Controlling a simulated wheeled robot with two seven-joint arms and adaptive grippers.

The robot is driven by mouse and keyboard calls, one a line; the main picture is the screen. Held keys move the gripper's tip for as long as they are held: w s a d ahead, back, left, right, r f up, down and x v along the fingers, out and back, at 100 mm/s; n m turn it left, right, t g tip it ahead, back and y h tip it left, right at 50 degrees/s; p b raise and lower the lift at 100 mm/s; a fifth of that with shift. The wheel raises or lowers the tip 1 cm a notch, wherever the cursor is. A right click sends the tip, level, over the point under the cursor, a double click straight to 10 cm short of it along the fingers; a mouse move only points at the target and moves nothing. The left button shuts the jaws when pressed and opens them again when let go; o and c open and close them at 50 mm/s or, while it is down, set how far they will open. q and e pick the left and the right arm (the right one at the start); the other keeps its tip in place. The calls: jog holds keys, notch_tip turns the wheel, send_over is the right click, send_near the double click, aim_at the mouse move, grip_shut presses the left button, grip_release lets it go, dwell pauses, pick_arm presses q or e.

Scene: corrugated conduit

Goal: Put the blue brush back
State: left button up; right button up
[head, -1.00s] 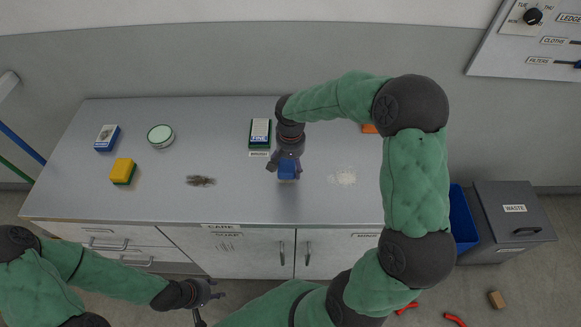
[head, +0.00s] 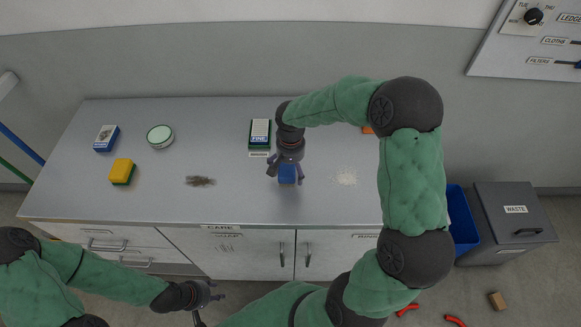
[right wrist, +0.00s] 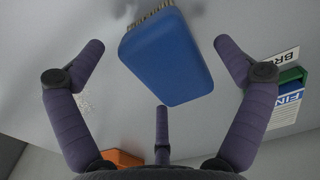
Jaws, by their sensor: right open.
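The blue brush (head: 287,175) is at the front middle of the bench, and its blue back with a strip of pale bristles fills the upper middle of the right wrist view (right wrist: 165,58). My right gripper (head: 287,176) is open, with its fingers spread around the brush; gaps show between fingers and brush in the wrist view. Whether the brush rests on the bench is unclear. A label starting "BR" (right wrist: 284,62) lies beside a green-edged block marked FINE (head: 260,131). My left gripper (head: 212,308) is open and empty in front of the cabinet.
The bench top (head: 225,120) also holds a yellow sponge (head: 122,171), a blue-and-white box (head: 106,138), a round tin (head: 160,136), a dark debris patch (head: 200,181) and a white crumb patch (head: 346,178). A blue bin (head: 461,222) and grey waste bin (head: 513,225) stand right.

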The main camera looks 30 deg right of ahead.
aim_at(291, 167)
jog(key=shift+r, duration=0.2)
notch_tip(291, 167, up, 12)
jog(key=p, duration=0.2)
jog(key=shift+p, duration=0.3)
dwell(1.2)
